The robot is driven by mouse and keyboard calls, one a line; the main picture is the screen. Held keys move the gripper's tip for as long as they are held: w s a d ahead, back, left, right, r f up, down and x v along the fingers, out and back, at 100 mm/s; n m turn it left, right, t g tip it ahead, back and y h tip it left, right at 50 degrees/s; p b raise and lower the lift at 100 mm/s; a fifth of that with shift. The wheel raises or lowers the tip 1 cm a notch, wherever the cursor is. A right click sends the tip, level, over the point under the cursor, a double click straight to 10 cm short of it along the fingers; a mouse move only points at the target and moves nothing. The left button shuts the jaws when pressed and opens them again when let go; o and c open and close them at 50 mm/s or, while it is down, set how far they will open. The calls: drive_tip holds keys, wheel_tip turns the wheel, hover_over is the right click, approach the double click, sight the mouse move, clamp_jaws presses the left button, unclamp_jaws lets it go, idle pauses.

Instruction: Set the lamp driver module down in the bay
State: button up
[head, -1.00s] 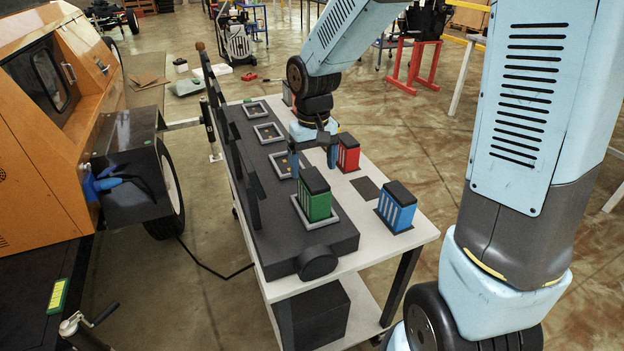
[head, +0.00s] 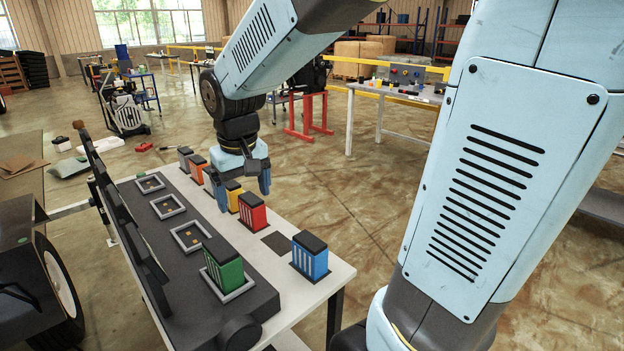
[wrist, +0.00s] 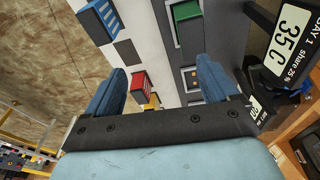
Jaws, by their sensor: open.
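Several slotted modules stand on the white table: blue (head: 310,256), red (head: 252,215), yellow (head: 234,196) and orange (head: 195,167). A green module (head: 224,266) stands in the nearest framed bay of the dark panel. I cannot tell which is the lamp driver module. Three framed bays (head: 191,237) (head: 167,207) (head: 150,184) hold no module. My gripper (head: 243,193) is open and empty above the module row, around the yellow one. In the wrist view, the red module (wrist: 139,86) and an empty bay (wrist: 192,78) show between its fingers (wrist: 160,85).
A bare dark pad (head: 277,243) lies between the red and blue modules. A grey module (head: 185,155) stands at the row's far end. An upright dark board (head: 128,222) runs along the panel's left side. Numbered display signs (wrist: 290,38) show in the wrist view.

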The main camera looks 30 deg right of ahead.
drive_tip(key=s+d+r+m+t, duration=0.1)
drive_tip(key=s+d+r, duration=0.2)
drive_tip(key=s, duration=0.3)
drive_tip(key=s+d+r+m+t, duration=0.1)
drive_tip(key=s+d+r+t, duration=0.1)
drive_tip(key=s+d, duration=0.4)
drive_tip(key=shift+s+d+r+t, duration=0.3)
drive_tip(key=shift+s+r, duration=0.1)
drive_tip(key=shift+r, duration=0.35)
